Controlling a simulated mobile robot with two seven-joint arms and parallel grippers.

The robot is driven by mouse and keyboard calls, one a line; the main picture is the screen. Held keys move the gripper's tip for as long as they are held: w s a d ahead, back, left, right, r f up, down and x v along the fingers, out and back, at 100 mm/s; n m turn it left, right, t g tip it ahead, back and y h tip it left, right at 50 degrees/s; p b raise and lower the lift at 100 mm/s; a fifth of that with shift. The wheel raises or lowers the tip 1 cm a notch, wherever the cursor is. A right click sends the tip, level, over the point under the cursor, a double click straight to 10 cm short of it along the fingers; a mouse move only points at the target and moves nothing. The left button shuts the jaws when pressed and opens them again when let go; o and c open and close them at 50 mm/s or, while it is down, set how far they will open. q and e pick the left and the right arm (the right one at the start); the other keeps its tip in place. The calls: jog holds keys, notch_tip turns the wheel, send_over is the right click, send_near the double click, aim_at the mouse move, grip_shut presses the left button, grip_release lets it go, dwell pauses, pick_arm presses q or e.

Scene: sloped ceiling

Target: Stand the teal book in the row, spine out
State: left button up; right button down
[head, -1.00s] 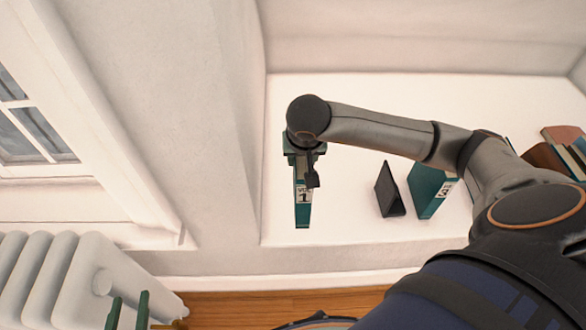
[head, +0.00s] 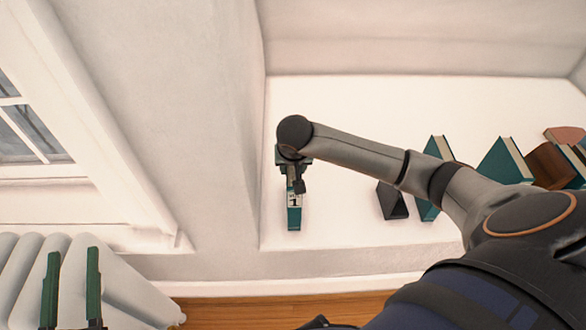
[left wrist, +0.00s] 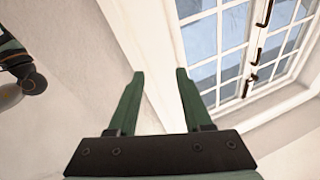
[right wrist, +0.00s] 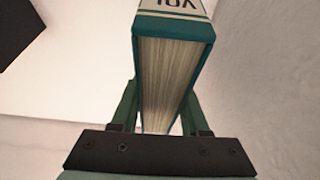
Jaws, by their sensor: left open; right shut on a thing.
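The teal book marked 1 (head: 293,218) is held near the left end of the white shelf, its labelled narrow side facing me. My right gripper (head: 293,168) is shut on it from above. In the right wrist view the fingers grip both covers of the book (right wrist: 172,75), with page edges between them. I cannot tell whether its bottom touches the shelf. Two other teal books (head: 428,208) (head: 503,165) stand to the right, partly hidden by my right arm. My left gripper (head: 72,256) is open and empty at the lower left; its fingers also show in the left wrist view (left wrist: 160,76).
A dark bookend (head: 392,202) stands just left of the other teal books. Brown books (head: 550,166) lean at the far right. The shelf (head: 335,215) is bare between the held book and the bookend. A wall bounds its left end. A white radiator (head: 130,297) is below the window.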

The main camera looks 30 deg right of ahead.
pick_arm(q)
jog(key=shift+s+r+h, duration=0.1)
jog(key=shift+r+h, duration=0.2)
jog(key=shift+r, duration=0.1)
pick_arm(e)
jog(key=shift+w, duration=0.1)
jog(key=c, duration=0.9)
grip_release()
jog(key=shift+f, duration=0.15)
pick_arm(q)
jog(key=shift+r, duration=0.3)
pick_arm(e)
jog(key=o, duration=0.5)
